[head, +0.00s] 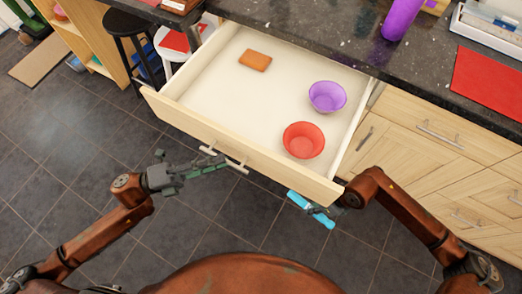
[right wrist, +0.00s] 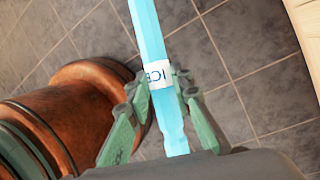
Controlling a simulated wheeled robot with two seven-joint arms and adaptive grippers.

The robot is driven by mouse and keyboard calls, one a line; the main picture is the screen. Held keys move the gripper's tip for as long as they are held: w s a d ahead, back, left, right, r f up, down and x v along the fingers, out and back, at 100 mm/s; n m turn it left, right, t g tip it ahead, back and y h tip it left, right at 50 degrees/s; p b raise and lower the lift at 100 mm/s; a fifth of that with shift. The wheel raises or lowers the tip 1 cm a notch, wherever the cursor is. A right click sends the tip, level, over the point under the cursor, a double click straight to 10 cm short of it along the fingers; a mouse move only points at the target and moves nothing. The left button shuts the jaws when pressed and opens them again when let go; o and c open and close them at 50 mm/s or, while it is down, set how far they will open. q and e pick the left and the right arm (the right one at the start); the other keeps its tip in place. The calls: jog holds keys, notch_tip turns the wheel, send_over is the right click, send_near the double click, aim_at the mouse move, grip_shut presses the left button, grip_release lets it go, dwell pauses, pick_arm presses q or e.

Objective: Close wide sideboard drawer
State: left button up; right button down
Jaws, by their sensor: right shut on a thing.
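The wide sideboard drawer (head: 218,80) is pulled well out in the head view. Its handle (head: 225,158) is on the pale wood front. My left gripper (head: 212,168) is at the front of the drawer, close to the handle; whether it touches is unclear. Its fingers are seen edge-on, so their opening is unclear. My right gripper (right wrist: 161,88) is shut on a light blue stick with an "ICE" label (right wrist: 148,30), near the drawer's front right corner. The blue stick also shows in the head view (head: 311,209), below the drawer front.
Inside the drawer are a brown block (head: 255,60), a purple bowl (head: 327,96) and a red bowl (head: 304,140). The dark granite counter (head: 300,32) holds a purple bottle (head: 402,18) and a red mat (head: 488,82). Stools (head: 135,40) stand left of the drawer. Floor in front is clear.

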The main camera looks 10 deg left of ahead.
pick_arm(q)
jog(key=shift+x, duration=1.05)
jog(key=shift+c, duration=0.5)
grip_shut()
